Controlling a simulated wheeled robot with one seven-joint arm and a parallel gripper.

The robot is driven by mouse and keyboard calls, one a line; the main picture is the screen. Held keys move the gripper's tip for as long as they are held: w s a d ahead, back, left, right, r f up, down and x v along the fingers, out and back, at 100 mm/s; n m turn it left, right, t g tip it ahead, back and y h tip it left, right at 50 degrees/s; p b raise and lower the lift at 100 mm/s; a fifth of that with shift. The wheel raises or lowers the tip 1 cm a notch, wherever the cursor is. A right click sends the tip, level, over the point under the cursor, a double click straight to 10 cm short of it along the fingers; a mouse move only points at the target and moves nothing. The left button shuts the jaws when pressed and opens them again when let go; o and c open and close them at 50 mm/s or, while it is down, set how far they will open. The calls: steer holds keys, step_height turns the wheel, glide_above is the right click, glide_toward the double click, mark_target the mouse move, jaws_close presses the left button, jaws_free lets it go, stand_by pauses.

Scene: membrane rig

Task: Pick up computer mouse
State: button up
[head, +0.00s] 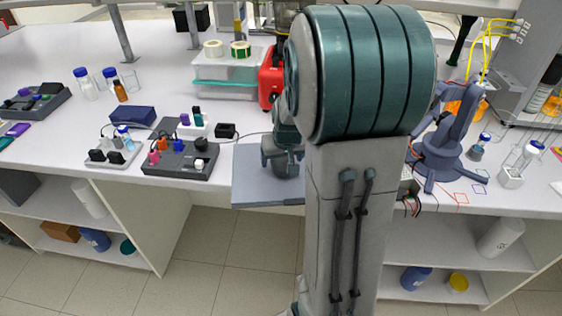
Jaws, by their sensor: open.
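I cannot clearly make out a computer mouse in the head view. A small black object (225,131) with a thin cable running right from it lies on the white bench, left of my arm; it is too small to tell whether it is the mouse. My gripper (282,162) is low over a grey board at the bench's front edge, partly hidden by my own large arm link. It is open, and I see nothing held in it. The area behind my arm is hidden.
The grey board (256,190) juts past the bench edge. Left stand a dark block with coloured knobs (180,162), bottles (120,92) and clear boxes (222,70). A red device (267,80) stands behind. A small blue-grey robot arm (440,150) is at right.

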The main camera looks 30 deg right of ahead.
steer(key=shift+w+f, duration=0.1)
steer(key=shift+f, duration=0.15)
steer(key=c, duration=1.1)
steer(key=shift+r, duration=0.1)
